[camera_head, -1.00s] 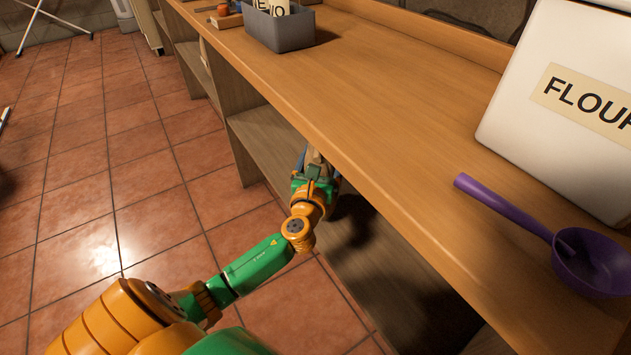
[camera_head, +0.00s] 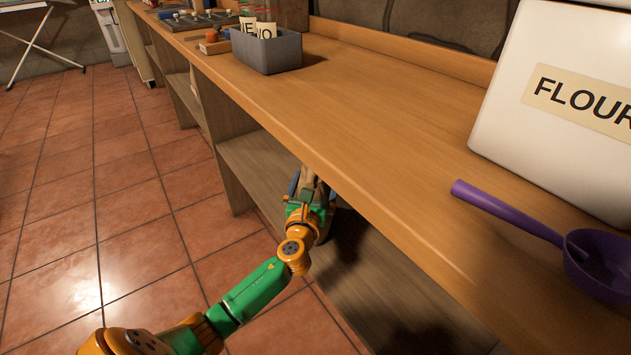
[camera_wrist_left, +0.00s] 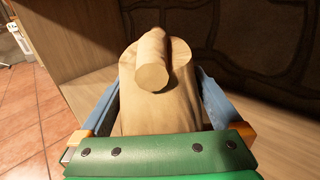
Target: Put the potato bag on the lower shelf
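The potato bag (camera_wrist_left: 157,100) is beige with a rolled top. In the left wrist view it sits upright between the two blue fingers of my left gripper (camera_wrist_left: 158,108), which press on its sides. In the head view my left gripper (camera_head: 309,188) reaches under the counter edge, and only a small pale part of the bag (camera_head: 307,175) shows. The lower shelf (camera_head: 262,160) is a wooden board under the counter. It also shows beside the bag in the left wrist view (camera_wrist_left: 285,140). I cannot tell whether the bag's hidden bottom touches it. My right gripper is out of view.
The wooden counter (camera_head: 380,120) overhangs the arm. On it are a white flour container (camera_head: 530,140), a purple scoop (camera_head: 590,262) and a grey bin (camera_head: 266,52). An upright panel (camera_head: 222,165) bounds the shelf at left. Tiled floor (camera_head: 110,210) is clear at left.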

